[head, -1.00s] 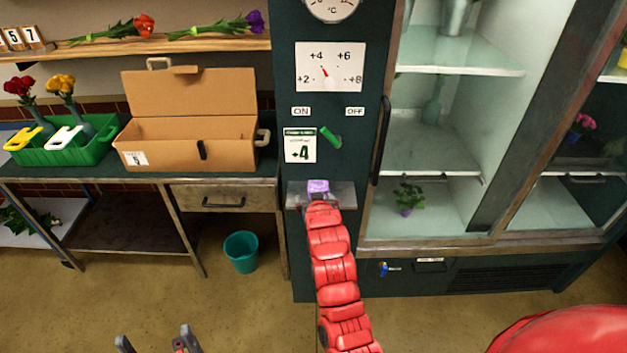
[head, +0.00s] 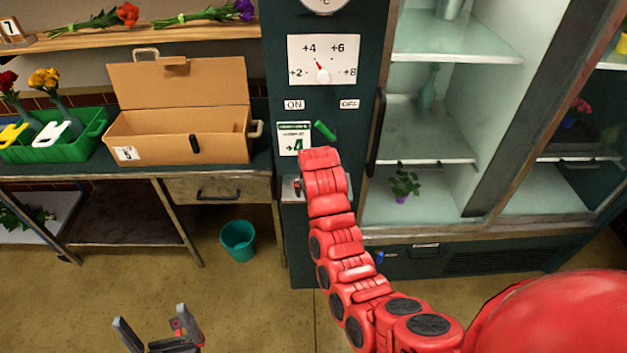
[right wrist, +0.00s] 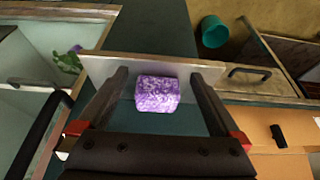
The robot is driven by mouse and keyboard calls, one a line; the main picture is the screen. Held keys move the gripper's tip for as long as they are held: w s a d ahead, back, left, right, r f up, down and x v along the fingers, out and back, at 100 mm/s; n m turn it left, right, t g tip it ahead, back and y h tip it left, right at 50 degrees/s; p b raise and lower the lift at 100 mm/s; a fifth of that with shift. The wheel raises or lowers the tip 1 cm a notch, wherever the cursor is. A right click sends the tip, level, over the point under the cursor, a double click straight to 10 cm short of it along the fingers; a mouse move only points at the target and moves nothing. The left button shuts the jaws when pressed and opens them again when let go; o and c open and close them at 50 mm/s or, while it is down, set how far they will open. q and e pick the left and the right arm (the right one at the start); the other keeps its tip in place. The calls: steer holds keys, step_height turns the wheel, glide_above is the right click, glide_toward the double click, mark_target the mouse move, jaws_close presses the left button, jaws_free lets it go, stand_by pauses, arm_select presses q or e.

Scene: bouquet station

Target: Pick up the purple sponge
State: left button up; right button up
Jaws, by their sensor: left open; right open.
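The purple sponge (right wrist: 157,94) has a mottled purple and white surface and sits on a small metal shelf (right wrist: 222,72) in the right wrist view. My right gripper (right wrist: 158,76) is open, with its two dark fingers on either side of the sponge and a gap to each. My left gripper (head: 151,318) is open and empty at the bottom left of the head view, away from the sponge.
The shelf is on a dark green panel with a dial (head: 322,60) and a green lever (head: 324,131). A glass-fronted cooler with a potted plant (head: 404,186) stands to the right. A cardboard box (head: 180,135) and green caddy (head: 95,130) sit left. A teal bin (head: 238,240) stands on the floor.

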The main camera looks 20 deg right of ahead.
steer(key=shift+w+d+p, duration=0.3)
steer(key=shift+w, duration=0.65)
steer(key=shift+w+d+p, duration=0.25)
steer(key=shift+w+p, duration=0.05)
steer(key=shift+w, duration=0.7)
steer(key=shift+w+d+p, duration=0.3)
steer(key=shift+w, duration=0.65)
steer(key=shift+w+f+p, duration=0.1)
steer(key=shift+f+p, duration=0.3)
steer(key=shift+f, duration=0.2)
steer(key=c, duration=1.1)
